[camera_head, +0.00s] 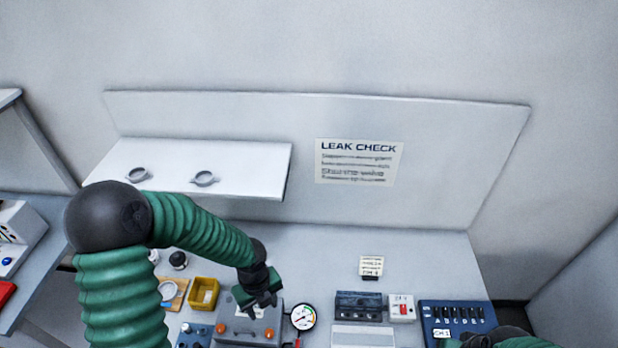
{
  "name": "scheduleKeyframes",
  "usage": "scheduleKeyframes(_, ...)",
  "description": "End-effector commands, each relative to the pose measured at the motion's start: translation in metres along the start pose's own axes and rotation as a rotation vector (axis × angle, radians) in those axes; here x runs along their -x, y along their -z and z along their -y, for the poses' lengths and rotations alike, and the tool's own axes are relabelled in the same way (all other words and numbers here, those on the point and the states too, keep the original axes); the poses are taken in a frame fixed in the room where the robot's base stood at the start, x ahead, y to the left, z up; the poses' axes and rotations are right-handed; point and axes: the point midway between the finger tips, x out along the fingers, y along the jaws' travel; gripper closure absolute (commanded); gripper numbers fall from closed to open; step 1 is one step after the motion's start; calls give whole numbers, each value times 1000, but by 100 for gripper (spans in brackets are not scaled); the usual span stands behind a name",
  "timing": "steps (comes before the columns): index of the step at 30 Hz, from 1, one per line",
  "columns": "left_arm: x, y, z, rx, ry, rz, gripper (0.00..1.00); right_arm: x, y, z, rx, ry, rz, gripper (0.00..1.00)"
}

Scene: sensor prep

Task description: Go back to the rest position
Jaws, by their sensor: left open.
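My left arm comes in from the left in green ribbed sleeves. My left gripper (262,303) is open, pointing down over a grey box (232,333) with orange round parts on its top. It hides part of the box top, and I cannot tell whether it touches it. I see nothing held in it. My right arm shows only at the bottom right edge, where part of the right gripper (468,342) is in front of a blue panel (455,311). Its jaws are mostly cut off by the frame.
A round gauge (303,317) stands beside the grey box. A yellow bin (204,293) and a black knob (178,260) are to its left. A shelf (240,166) with two grey rings overhangs the bench. The bench (330,256) is clear behind the gauge. A LEAK CHECK sign (358,161) hangs behind.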

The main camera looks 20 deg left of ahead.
Motion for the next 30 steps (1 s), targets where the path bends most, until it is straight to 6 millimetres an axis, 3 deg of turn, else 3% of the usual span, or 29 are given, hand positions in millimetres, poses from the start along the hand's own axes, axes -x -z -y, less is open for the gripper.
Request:
scheduleKeyframes(2, -10, 3, -2, 84, -8, 10, 53, -14, -3, 0, 0, 0, 0, 38)
scheduleKeyframes(5, -28, 13, -9, 403, -18, 43, 53, -48, -11, 0, 0, 0, 0, 38)
scheduleKeyframes(9, -49, 31, -14, 1125, 62, 83, 53, -106, -25, 0, 0, 0, 1, 38)
scheduleKeyframes(12, -55, 45, -12, 1624, 159, 37, 53, -136, -32, 0, 0, 0, 1, 38)
scheduleKeyframes(16, -55, 58, -8, 2064, 240, -73, 53, -155, -37, 0, 0, 0, 0, 38)
scheduleKeyframes(20, -50, 62, -6, 2222, 258, -128, 53, -156, -37, 0, 0, 0, 0, 38)
scheduleKeyframes(30, -50, 62, -6, 2222, 258, -128, 53, -156, -37, 0, 0, 0, 0, 38)
